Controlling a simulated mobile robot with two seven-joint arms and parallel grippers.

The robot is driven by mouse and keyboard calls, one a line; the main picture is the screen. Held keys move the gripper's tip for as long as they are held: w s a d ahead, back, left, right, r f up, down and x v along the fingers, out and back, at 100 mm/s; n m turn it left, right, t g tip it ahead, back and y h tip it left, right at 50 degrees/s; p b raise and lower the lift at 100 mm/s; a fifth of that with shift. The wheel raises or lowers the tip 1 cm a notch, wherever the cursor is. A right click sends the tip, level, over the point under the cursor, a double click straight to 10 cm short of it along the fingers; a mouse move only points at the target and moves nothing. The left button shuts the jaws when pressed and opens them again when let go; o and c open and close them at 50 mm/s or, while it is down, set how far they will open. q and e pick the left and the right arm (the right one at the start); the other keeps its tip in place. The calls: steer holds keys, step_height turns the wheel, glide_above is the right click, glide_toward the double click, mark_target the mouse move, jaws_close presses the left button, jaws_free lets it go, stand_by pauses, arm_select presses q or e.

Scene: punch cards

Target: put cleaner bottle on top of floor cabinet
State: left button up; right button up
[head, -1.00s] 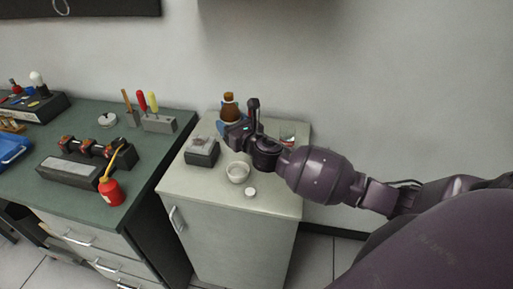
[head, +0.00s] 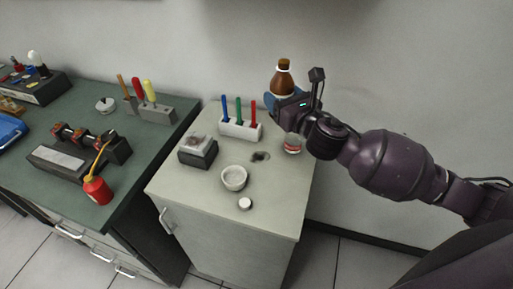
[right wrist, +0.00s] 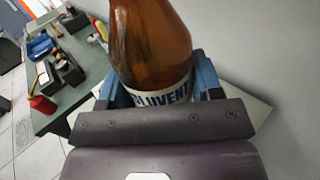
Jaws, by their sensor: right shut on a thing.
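The brown cleaner bottle (head: 283,78) is at the back right of the floor cabinet (head: 272,205) in the head view, close to the wall. My right gripper (head: 277,97) is shut on it. In the right wrist view the bottle (right wrist: 150,45) stands between the blue finger pads, with a white label partly reading "LUVENT". Its base is hidden, so I cannot tell whether it touches the cabinet top. The left gripper is out of view.
The cabinet top holds a pen block (head: 240,130), a grey box (head: 198,151), a white bowl (head: 234,178), a small white cap (head: 245,204), a dark patch (head: 260,157) and a glass jar (head: 292,143). The green workbench (head: 80,180) is at left. The cabinet's front right is clear.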

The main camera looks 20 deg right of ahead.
steer(key=shift+d, duration=0.25)
steer(key=shift+d+f+h, duration=0.15)
steer(key=shift+d+h, duration=0.1)
steer(key=shift+h, duration=0.05)
steer(key=shift+m, duration=0.3)
step_height(320, 180, down, 17)
steer(key=shift+r+b, duration=0.15)
steer(key=shift+b, duration=0.75)
step_height(320, 180, down, 3)
steer(key=shift+f+b, duration=0.15)
steer(key=shift+b, duration=0.85)
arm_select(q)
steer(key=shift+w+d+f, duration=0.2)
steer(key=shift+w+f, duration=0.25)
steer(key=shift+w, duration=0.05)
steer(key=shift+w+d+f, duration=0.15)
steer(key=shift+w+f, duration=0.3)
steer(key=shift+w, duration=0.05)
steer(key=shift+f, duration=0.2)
arm_select(e)
steer(key=shift+f, duration=0.1)
steer(key=o, duration=0.8)
